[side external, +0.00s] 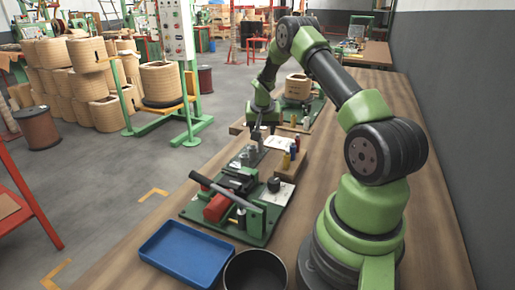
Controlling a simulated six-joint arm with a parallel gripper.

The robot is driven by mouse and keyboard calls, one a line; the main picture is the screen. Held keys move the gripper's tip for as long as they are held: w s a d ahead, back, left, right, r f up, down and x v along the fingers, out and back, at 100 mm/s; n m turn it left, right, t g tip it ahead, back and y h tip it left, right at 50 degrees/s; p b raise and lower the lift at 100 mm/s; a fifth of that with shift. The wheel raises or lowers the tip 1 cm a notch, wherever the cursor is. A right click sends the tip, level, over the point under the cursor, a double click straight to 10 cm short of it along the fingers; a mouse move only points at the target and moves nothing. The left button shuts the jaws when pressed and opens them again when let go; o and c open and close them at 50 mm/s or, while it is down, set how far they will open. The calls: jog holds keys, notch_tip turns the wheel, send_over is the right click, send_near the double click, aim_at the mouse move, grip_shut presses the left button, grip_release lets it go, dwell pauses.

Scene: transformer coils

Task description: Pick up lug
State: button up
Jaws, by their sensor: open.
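My gripper (257,133) is open, pointing down over the middle of the wooden bench. Below it are small grey metallic pieces on a small plate (249,156); they are too small to tell which is a lug. I cannot tell whether the fingertips touch anything there. No lug can be made out clearly.
A green fixture with a black lever (212,187) and red block stands nearer. A blue tray (187,252) and black bin (255,272) are at the front. Beside the gripper is a wooden block with small bottles (291,157). A coil (298,87) stands behind.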

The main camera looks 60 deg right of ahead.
aim_at(260, 149)
jog(key=shift+w+x, duration=0.15)
jog(key=shift+x, duration=1.35)
jog(key=shift+w+x, duration=0.15)
jog(key=shift+x, duration=1.35)
jog(key=shift+r, duration=0.1)
jog(key=shift+c, duration=0.2)
grip_shut()
